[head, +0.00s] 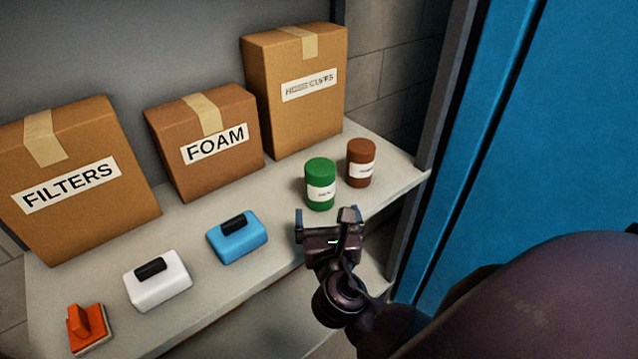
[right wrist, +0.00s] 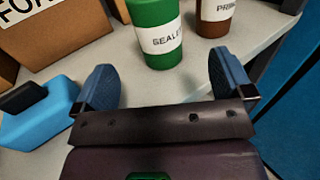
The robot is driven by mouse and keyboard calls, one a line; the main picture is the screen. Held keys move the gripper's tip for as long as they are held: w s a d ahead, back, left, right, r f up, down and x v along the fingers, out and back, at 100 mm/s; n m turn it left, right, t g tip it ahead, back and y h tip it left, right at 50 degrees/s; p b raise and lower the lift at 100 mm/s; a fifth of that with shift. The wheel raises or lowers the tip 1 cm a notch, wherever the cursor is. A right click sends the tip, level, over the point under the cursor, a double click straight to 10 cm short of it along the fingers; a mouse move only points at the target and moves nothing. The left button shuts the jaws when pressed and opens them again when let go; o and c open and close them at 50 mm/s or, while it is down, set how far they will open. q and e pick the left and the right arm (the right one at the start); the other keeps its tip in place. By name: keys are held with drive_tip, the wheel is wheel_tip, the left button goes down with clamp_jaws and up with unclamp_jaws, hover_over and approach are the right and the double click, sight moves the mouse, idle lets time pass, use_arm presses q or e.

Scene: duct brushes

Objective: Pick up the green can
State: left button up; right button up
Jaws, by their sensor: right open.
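The green can (head: 320,183) stands upright on the shelf, with a white label around it. In the right wrist view the can (right wrist: 156,30) shows a label reading roughly "SEALE", and its top is cut off by the frame. My right gripper (head: 328,216) is open and empty, just in front of the can. In the right wrist view its two blue fingertips (right wrist: 160,78) are spread wide, and the can stands beyond them, roughly centred between them and not gripped. My left gripper is not in view.
A brown can (head: 361,163) stands close to the green can's right. A blue brush-like block (head: 238,238), a white one (head: 158,282) and an orange one (head: 86,328) lie to the left. Boxes labelled FILTERS (head: 85,170) and FOAM (head: 205,140) and a taller box (head: 296,95) stand behind.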

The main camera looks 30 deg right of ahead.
sight(321, 191)
drive_tip(key=x, duration=0.9)
drive_tip(key=shift+w+f, duration=0.1)
drive_tip(key=shift+w, duration=0.3)
drive_tip(key=shift+c, duration=0.3)
drive_tip(key=c, duration=1)
drive_tip(key=shift+c, duration=0.6)
